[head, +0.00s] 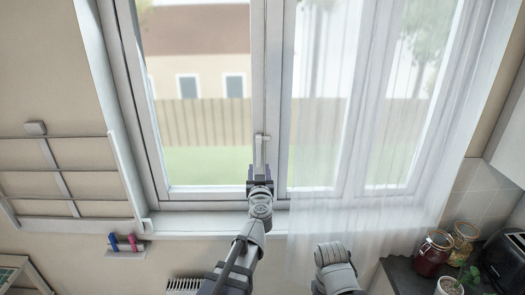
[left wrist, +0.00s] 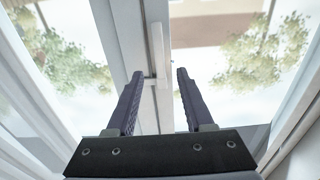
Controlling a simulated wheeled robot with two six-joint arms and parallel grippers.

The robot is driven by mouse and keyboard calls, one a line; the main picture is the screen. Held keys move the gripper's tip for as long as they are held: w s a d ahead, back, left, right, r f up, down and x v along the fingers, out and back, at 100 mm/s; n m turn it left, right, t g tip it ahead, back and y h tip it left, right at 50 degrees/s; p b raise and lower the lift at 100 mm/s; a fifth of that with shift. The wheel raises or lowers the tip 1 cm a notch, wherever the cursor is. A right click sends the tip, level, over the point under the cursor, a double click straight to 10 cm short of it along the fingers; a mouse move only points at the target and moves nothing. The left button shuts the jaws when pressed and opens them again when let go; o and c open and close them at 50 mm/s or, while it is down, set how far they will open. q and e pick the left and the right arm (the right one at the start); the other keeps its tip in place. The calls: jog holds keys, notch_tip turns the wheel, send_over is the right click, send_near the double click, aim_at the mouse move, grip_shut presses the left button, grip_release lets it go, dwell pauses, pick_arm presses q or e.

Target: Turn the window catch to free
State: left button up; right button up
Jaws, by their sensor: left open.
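The window catch (head: 260,148) is a slim white handle on the middle frame of the window. It stands upright, along the frame. In the left wrist view the catch (left wrist: 157,48) also shows, its lower end in the gap between the fingers, nearer the left one. My left gripper (head: 260,172) is at the lower part of the catch. Its dark fingers (left wrist: 160,74) are open, one on each side of the handle's line. I cannot tell whether a finger touches it. My right arm shows low in the head view, but its gripper does not.
A sheer curtain (head: 325,130) hangs over the right pane, close to the catch. A white sill (head: 200,222) runs below. A wall drying rack (head: 70,180) is at the left. Jars (head: 432,255) and a black toaster (head: 505,258) stand on the counter at the right.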

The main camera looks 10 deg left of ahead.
aim_at(259, 155)
pick_arm(q)
jog(key=x, duration=0.8)
jog(key=shift+s+d, duration=0.1)
grip_shut()
dwell(0.4)
dwell(1.0)
